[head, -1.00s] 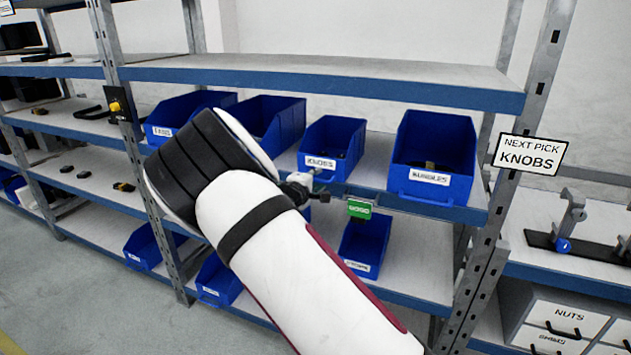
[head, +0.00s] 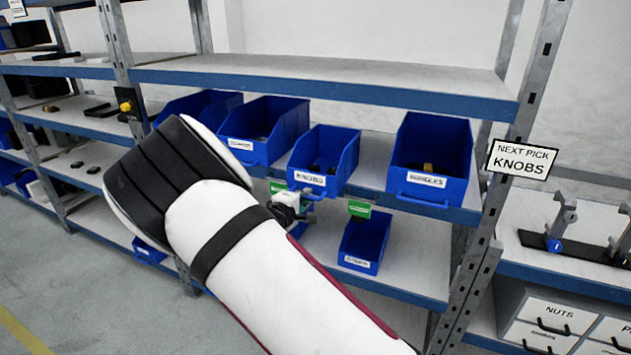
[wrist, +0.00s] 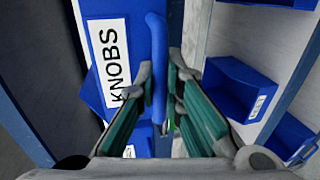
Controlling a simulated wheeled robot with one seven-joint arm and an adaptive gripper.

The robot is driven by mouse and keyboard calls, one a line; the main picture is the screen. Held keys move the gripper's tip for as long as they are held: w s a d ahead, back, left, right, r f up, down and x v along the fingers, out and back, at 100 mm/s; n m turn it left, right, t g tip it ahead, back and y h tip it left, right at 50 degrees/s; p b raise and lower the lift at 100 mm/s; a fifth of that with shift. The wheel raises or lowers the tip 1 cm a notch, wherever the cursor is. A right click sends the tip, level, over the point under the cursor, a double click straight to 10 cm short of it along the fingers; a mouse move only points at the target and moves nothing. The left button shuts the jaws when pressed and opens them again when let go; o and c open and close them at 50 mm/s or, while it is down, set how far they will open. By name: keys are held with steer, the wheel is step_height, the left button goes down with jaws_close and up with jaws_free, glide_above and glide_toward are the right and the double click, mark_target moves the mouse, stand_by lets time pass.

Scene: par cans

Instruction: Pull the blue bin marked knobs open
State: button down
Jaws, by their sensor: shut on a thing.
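The blue bin marked KNOBS (head: 325,162) sits on the middle shelf in the head view, its front sticking out past the shelf edge. Dark contents show inside it. Its label and blue handle (wrist: 157,65) fill the upper middle of the wrist view. My gripper (wrist: 163,100) is shut on that handle, one finger on each side of it. In the head view my gripper (head: 296,203) is at the bin's lower front, partly hidden by my arm.
A blue bin (head: 262,130) stands close on the left, and a larger blue bin (head: 432,165) on the right with a gap between. A lower bin (head: 364,243) sits below. A shelf post (head: 508,150) with a NEXT PICK KNOBS sign (head: 521,160) stands at the right.

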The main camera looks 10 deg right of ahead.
steer(key=v, duration=0.3)
steer(key=shift+s+a+f+p, duration=0.15)
steer(key=shift+s+f+p, duration=0.05)
steer(key=shift+f+p, duration=0.15)
steer(key=c, duration=1.7)
jaws_free()
steer(key=v, duration=1.2)
